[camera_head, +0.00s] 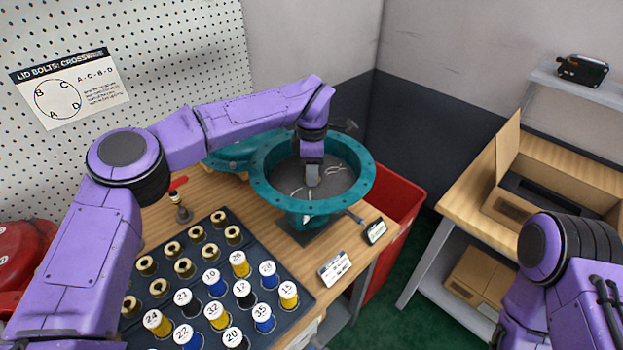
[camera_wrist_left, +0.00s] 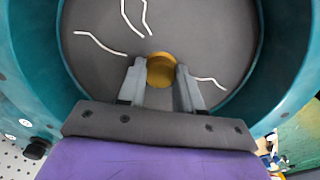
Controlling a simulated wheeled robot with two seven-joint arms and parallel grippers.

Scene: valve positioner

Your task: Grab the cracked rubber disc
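The cracked rubber disc (camera_head: 338,176) is dark grey with pale crack lines and lies inside the round teal valve body (camera_head: 268,186). It fills most of the left wrist view (camera_wrist_left: 215,40), with a brass-coloured knob (camera_wrist_left: 161,70) at its middle. My left gripper (camera_head: 312,182) reaches down into the body over the disc. Its two fingers (camera_wrist_left: 162,82) stand on both sides of the knob with no clear gap, so it looks shut on it. The disc sits low inside the rim. My right arm shows at the lower right, but its gripper is out of view.
A dark tray (camera_head: 205,255) of numbered spools stands in front on the wooden bench. A small tag (camera_head: 334,268) and a small device (camera_head: 375,232) lie near the bench edge. A red bin (camera_head: 400,205) stands behind. An open cardboard box (camera_head: 510,205) is on the right table.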

